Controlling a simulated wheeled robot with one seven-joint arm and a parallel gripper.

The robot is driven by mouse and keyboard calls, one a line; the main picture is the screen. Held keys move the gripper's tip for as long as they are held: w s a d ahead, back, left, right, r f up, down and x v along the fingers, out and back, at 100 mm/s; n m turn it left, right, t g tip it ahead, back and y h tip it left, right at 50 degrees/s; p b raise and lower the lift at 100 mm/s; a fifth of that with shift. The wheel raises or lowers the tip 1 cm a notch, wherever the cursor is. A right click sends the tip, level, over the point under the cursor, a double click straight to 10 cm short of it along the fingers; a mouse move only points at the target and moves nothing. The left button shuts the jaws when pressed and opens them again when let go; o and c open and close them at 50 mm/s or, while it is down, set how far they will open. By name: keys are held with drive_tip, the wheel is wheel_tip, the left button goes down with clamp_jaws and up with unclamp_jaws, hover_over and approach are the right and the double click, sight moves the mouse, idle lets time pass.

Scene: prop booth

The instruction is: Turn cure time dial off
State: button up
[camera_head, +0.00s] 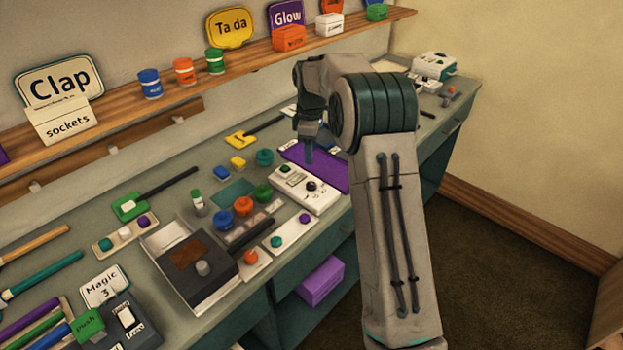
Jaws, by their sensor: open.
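My gripper (308,156) points down over the bench, in front of the shelf. Its fingers are small in this view and look empty. A white box (318,199) lies just below and in front of it, with a black round knob (311,186) and a small green part at its far left end. The knob appears apart from the fingertips. A dark box (205,277) at the front carries a grey knob (203,268). No cure time label is readable, so I cannot tell for sure which knob is that dial, nor its setting.
A purple flat piece (327,172) lies behind the white box. Several coloured jars, including a red-orange one (243,206) and a green one (262,193), stand to the left. A shelf (235,62) with signs runs above the bench. Bare bench (165,215) shows at left.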

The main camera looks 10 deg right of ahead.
sight(311, 184)
wheel_tip(311, 184, down, 12)
drive_tip(key=shift+r+p, duration=0.15)
drive_tip(key=shift+p, duration=0.95)
drive_tip(key=shift+c, duration=0.3)
